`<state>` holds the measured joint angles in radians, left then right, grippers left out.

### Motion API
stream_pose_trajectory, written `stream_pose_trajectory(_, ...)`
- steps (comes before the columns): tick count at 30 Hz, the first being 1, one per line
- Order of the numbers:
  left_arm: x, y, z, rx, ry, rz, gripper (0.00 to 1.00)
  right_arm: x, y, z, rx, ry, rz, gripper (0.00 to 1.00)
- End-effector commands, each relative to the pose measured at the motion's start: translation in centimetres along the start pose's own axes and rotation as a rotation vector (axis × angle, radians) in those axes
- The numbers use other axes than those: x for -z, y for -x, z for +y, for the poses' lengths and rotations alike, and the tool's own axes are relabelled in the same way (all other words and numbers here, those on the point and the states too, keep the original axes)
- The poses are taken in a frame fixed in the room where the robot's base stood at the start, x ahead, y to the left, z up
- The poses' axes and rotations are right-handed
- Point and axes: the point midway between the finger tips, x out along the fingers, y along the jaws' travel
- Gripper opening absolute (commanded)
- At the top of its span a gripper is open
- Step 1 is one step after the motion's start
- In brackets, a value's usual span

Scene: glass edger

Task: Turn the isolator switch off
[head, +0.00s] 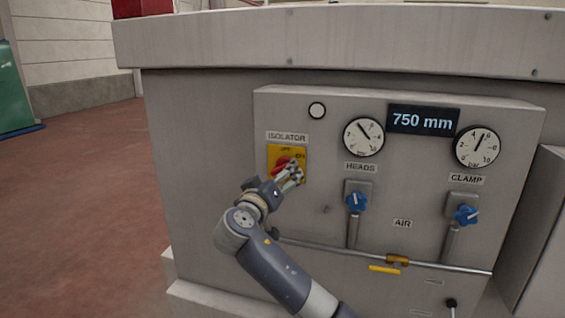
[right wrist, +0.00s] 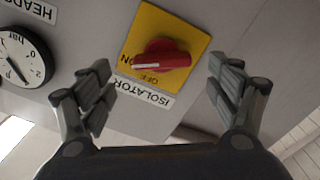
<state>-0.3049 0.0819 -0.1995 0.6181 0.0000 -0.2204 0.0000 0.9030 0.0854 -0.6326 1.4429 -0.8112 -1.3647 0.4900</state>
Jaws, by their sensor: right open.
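The isolator switch is a red rotary knob (right wrist: 162,60) on a yellow plate (right wrist: 192,32), which also shows in the head view (head: 273,152). In the right wrist view, the panel appears upside down, and the knob's white-marked end points to the ON side. OFF is printed at the plate's label edge. My right gripper (head: 292,175) is open in front of the plate and partly hides the knob in the head view. In the right wrist view, its fingers (right wrist: 163,72) are spread on either side of the knob, not touching it. My left gripper is not in view.
Right of the switch are two gauges (head: 363,136), a 750 mm display (head: 423,120) and blue valve knobs (head: 356,202). A pipe with a yellow lever (head: 385,269) runs below. The machine's top ledge (head: 330,38) overhangs the panel. The floor at left is clear.

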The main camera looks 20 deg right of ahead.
Motion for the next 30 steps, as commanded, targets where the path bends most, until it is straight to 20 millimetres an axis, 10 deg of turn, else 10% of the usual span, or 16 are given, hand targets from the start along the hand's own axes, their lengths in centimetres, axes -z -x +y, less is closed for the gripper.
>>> stream_pose_trajectory(9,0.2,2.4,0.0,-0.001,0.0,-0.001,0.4,0.2,-4.7,0.1,-0.001,0.003,-0.001,0.83)
stream_pose_trajectory(23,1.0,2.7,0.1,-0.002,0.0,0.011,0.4,-0.1,-5.9,-0.1,0.002,0.001,-0.001,0.83)
stream_pose_trajectory(30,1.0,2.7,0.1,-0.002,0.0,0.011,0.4,-0.1,-5.9,-0.1,0.002,0.001,-0.001,0.39)
